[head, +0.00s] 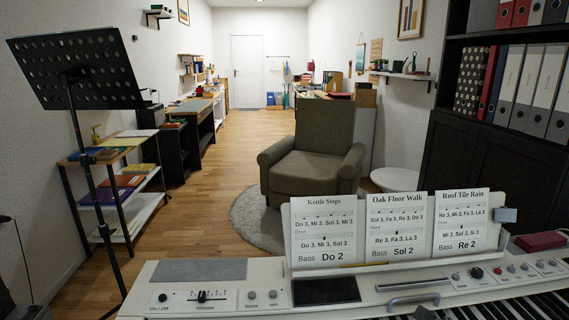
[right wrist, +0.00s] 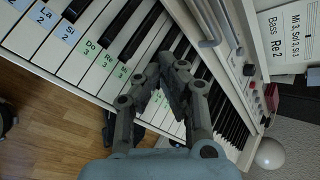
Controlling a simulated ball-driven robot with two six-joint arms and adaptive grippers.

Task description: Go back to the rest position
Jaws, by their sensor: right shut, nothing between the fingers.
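The digital piano (head: 200,272) runs across the bottom of the head view, with part of its keys at the lower right. In the right wrist view its keys (right wrist: 95,52) run diagonally, and several white keys carry note labels. My right gripper (right wrist: 172,88) shows in that view over the keys, shut and empty. Whether its fingertips touch the keys I cannot tell. My left gripper is in neither view. Three song sheets, Kettle Steps (head: 322,230), Oak Floor Walk (head: 398,226) and Roof Tile Rain (head: 462,222), stand on the piano's music rest.
A black music stand (head: 75,75) is at the left, by a shelf unit (head: 125,190). An armchair (head: 312,150) stands on a round rug behind the piano. A dark bookcase (head: 480,150) with binders is at the right. Wooden floor (head: 215,190) is clear at centre left.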

